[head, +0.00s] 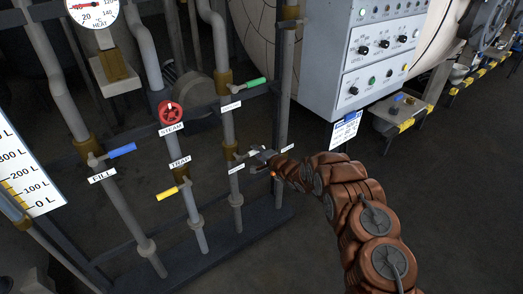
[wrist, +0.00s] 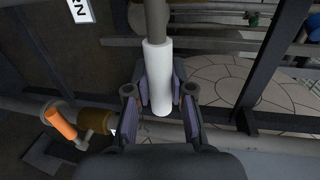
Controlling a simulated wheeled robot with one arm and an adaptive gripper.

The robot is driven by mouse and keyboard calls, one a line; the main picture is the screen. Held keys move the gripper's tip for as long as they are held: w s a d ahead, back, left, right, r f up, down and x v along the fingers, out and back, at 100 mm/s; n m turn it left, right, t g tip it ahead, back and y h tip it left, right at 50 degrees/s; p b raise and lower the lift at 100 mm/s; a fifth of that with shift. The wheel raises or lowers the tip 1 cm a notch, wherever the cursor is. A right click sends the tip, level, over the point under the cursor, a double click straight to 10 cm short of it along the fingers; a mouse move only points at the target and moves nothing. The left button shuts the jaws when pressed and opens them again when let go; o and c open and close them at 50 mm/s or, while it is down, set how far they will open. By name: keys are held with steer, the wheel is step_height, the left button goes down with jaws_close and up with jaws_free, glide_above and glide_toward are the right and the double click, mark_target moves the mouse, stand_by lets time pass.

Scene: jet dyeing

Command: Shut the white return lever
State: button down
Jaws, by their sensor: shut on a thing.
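The white return lever (wrist: 158,75) shows in the wrist view as a white sleeve on a grey rod. It stands between the two fingers of my gripper (wrist: 160,108), which are closed around its sides. In the head view my gripper (head: 262,160) is at the lower part of the right-hand pipes, beside a brass valve body (head: 231,152). There the lever is mostly hidden by my gripper, and its exact angle is hard to tell.
A green lever (head: 256,83) is above my gripper. A red steam wheel (head: 171,112), a yellow lever (head: 167,194) and a blue lever (head: 122,151) are to the left. An orange lever (wrist: 61,124) is close by at left in the wrist view. A control cabinet (head: 350,60) stands at upper right.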

steer(key=shift+s+a+f, duration=0.1)
steer(key=shift+f, duration=0.1)
steer(key=c, duration=1.3)
jaws_free()
steer(key=o, duration=0.3)
steer(key=shift+r, duration=0.1)
steer(key=v, duration=1.1)
steer(key=shift+s+d+r, duration=0.1)
steer(key=shift+s+d, duration=0.1)
steer(key=shift+d, duration=0.2)
